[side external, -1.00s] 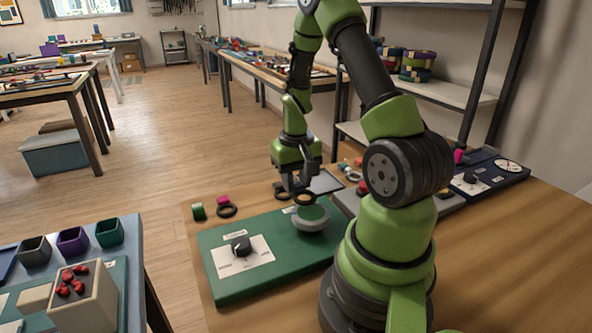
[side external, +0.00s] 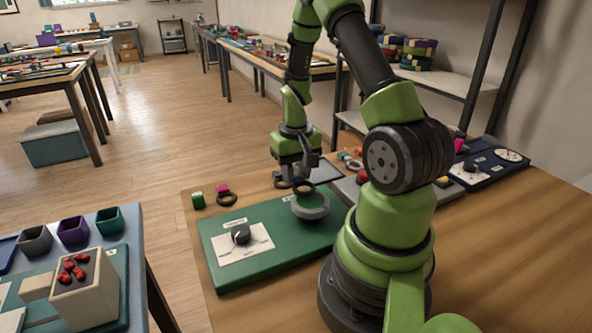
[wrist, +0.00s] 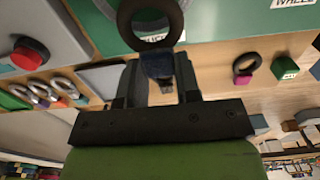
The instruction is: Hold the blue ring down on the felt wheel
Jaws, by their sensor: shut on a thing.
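My gripper (wrist: 160,88) is shut on the blue tab of the blue ring (wrist: 160,66). The ring's round part is dark and stands out beyond the fingertips. In the side external view, my gripper (side external: 292,180) holds the dark ring (side external: 303,188) at the back edge of the felt wheel (side external: 311,212). In the wrist view the ring covers part of a label and a pale round shape.
The green board (side external: 238,275) carries a black knob (side external: 241,235) on a white dial plate. A ring with a magenta tab (side external: 227,197) and a green block (side external: 197,200) lie left behind it. A grey board with a red button (wrist: 30,52) is on the other side.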

